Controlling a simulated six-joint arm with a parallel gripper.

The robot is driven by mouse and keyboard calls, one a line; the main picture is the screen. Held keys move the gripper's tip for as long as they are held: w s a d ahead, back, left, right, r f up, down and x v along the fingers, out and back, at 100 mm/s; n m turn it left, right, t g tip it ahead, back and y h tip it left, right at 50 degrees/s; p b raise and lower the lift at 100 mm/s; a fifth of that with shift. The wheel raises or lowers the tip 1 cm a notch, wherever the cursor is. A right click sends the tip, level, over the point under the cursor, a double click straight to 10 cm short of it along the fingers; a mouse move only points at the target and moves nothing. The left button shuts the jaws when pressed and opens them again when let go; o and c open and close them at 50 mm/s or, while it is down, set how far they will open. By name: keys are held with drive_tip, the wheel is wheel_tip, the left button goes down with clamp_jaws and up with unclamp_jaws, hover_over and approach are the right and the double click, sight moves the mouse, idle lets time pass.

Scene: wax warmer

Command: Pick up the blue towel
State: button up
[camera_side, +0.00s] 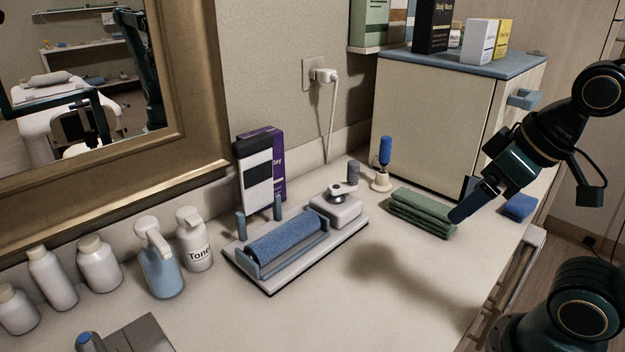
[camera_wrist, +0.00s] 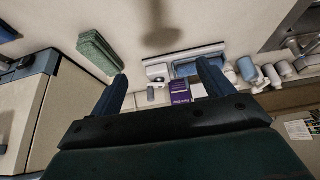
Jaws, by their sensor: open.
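A small folded blue towel (camera_side: 519,207) lies on the counter at the right, near the cabinet's front corner; a blue piece of it also shows at the upper left edge of the wrist view (camera_wrist: 8,32). A folded green towel (camera_side: 422,213) lies left of it; in the wrist view the green towel (camera_wrist: 99,52) is left of my fingers. My gripper (camera_side: 459,204) is open and empty, its fingertips pointing down and left near the green towel's right end in the side view. In the wrist view my gripper (camera_wrist: 163,72) has its fingers wide apart.
A cream cabinet (camera_side: 430,115) stands behind the towels. A grey tray (camera_side: 340,245) with a blue roll (camera_side: 287,236) is mid-counter. Several bottles (camera_side: 160,260) stand at the left. The counter in front of the green towel is clear.

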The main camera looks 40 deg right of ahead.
drive_tip(key=w+a+r+n+g+y, duration=0.1)
drive_tip(key=w+a+n+y, duration=0.15)
drive_tip(key=w+n, duration=0.45)
drive_tip(key=w+a+r+n+g+y, duration=0.1)
drive_tip(key=w+a+r+n, duration=0.15)
drive_tip(key=w, duration=0.75)
drive_tip(key=n+g+y, duration=0.3)
drive_tip(key=n+g, duration=0.1)
drive_tip(key=n, duration=0.5)
approach(288, 223)
drive_tip(key=shift+m+v, duration=0.25)
drive_tip(key=shift+v, duration=0.75)
drive_tip(key=shift+s+d, duration=0.1)
drive_tip(key=shift+s, duration=0.05)
drive_tip(key=shift+f, duration=0.1)
drive_tip(key=shift+x, duration=4.3)
